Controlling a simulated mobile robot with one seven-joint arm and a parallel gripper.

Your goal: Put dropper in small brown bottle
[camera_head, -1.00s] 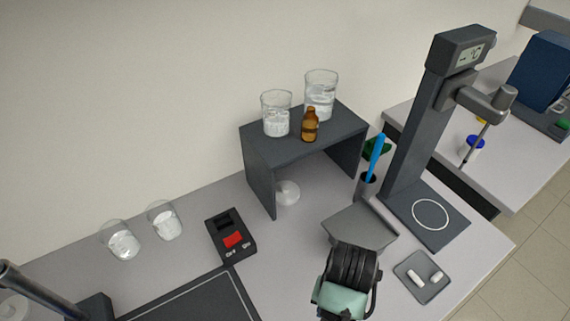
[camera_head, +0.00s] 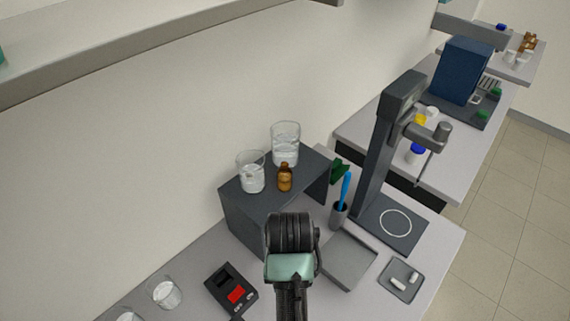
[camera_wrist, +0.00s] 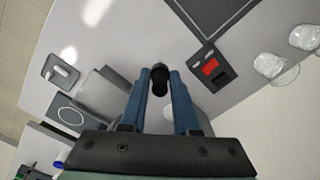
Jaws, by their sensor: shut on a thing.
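The small brown bottle (camera_head: 285,178) stands upright on top of the dark grey shelf in the head view, near its front edge. Its neck faces up; I cannot see into its mouth. My gripper (camera_wrist: 160,75) shows in the wrist view with its blue fingers closed on a black, rounded piece, which looks like the bulb of the dropper (camera_wrist: 159,82). The rest of the dropper is hidden. In the head view my arm's dark wrist hides the fingers and stands in front of the shelf, below the bottle. The bottle is not identifiable in the wrist view.
Two glass beakers (camera_head: 251,174) (camera_head: 286,146) stand on the shelf (camera_head: 258,205) beside and behind the bottle. A grey tray (camera_head: 347,262), a pen cup (camera_head: 339,214) and a tall stand (camera_head: 375,165) are to the right.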

